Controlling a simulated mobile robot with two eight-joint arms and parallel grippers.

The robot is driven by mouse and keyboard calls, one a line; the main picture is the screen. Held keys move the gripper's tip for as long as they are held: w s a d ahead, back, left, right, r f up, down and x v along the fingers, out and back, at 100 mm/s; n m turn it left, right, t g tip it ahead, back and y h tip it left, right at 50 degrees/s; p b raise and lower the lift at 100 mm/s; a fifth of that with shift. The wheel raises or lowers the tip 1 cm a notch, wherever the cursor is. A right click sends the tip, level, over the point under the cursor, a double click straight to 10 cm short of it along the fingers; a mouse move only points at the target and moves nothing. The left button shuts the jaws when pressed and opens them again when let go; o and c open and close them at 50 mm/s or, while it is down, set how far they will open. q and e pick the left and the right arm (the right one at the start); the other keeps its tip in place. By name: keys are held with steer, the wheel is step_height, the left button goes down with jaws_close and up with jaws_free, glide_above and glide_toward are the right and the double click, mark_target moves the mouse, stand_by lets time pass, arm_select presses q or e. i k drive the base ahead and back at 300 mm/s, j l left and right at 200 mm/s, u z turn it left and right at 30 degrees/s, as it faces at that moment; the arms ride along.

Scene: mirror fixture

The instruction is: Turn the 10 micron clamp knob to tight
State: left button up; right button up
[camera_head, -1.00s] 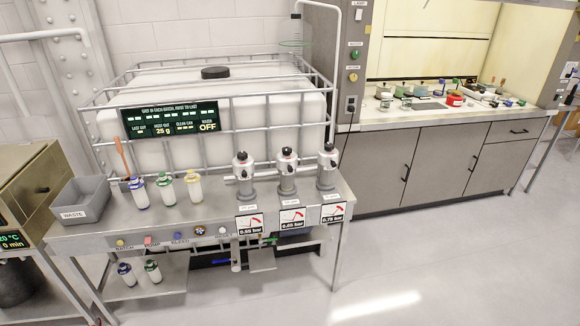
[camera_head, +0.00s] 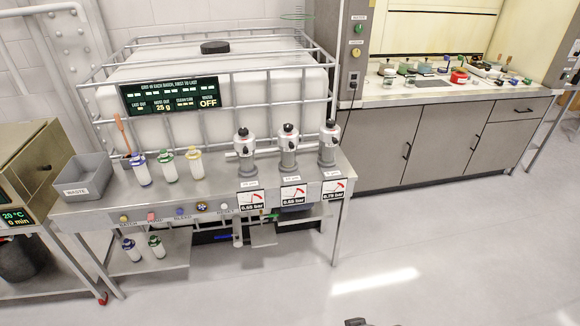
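Three grey-white filter housings stand in a row at the right end of the steel bench: left (camera_head: 244,148), middle (camera_head: 288,147) and right (camera_head: 328,146). Each has a dark knob on top. Small labels sit at their feet, too small to read surely, so I cannot tell which is the 10 micron one. I cannot tell how tight any knob is. A small dark part (camera_head: 356,322), probably the top of my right gripper, shows at the bottom edge, far in front of the bench. Its fingers are hidden. My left gripper is not in view.
Three capped bottles (camera_head: 168,167) and a grey waste bin (camera_head: 84,178) stand on the bench's left. Pressure gauges (camera_head: 293,194) and buttons line its front edge. A caged white tank (camera_head: 230,85) is behind. The floor (camera_head: 430,260) in front is clear.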

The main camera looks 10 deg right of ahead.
mark_target(288, 128)
steer(key=i+j, duration=0.1)
steer(key=i, duration=0.35)
steer(key=i+j, duration=0.15)
steer(key=i, duration=0.3)
steer(key=l+z, duration=0.05)
